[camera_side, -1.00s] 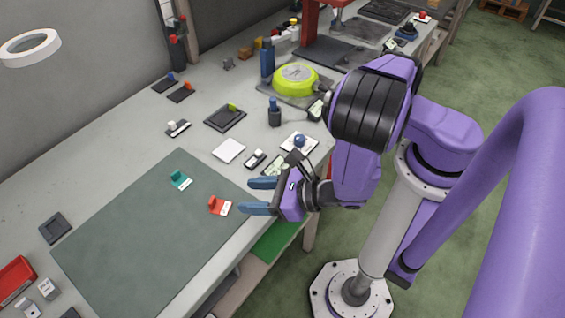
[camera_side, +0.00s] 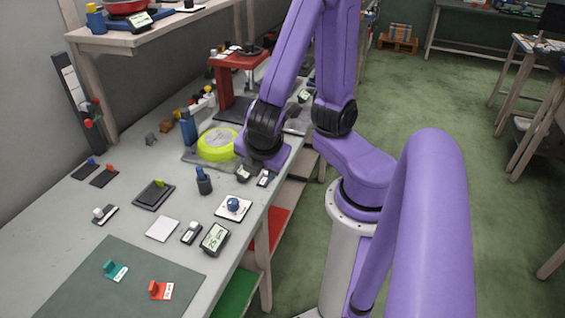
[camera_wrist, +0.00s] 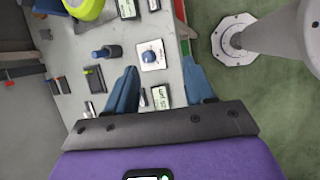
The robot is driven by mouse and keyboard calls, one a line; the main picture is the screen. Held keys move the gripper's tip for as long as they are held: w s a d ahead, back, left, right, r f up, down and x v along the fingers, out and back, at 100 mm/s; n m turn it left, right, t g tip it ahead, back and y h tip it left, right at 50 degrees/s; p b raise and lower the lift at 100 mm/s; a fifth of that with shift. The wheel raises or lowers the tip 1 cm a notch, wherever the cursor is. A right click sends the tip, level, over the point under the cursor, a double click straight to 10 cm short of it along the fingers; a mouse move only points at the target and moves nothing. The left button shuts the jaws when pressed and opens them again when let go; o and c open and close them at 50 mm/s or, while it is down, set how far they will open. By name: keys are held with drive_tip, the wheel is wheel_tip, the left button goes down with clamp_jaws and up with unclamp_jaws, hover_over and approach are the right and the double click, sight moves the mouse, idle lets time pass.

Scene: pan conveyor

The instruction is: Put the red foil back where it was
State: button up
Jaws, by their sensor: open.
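A small red piece with a white label (camera_side: 160,290), which I take for the red foil, stands on the green mat (camera_side: 85,290) at the bottom of the side view. A teal piece with a white label (camera_side: 115,271) stands beside it, up and to the left. Neither shows in the wrist view. My gripper (camera_wrist: 160,64) has its two blue fingers spread and nothing between them that it holds. In the side view its fingers cannot be made out; the end of my arm is beside the yellow-green pan, away from the mat.
The yellow-green pan (camera_side: 217,144), a blue bottle (camera_side: 203,180), a blue knob on a white plate (camera_side: 233,206) and a display (camera_side: 215,238) stand on the bench. A white card (camera_side: 162,229) lies above the mat. A shelf (camera_side: 150,30) overhangs the back left.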

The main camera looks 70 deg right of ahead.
drive_tip(key=s+a+r+m+g+y, duration=0.2)
drive_tip(key=s+r+m+g+y, duration=0.1)
drive_tip(key=s+r+m+y, duration=0.1)
drive_tip(key=shift+s+a+y, duration=0.2)
drive_tip(key=shift+s+y, duration=0.5)
drive_tip(key=shift+s, duration=0.15)
idle(0.6)
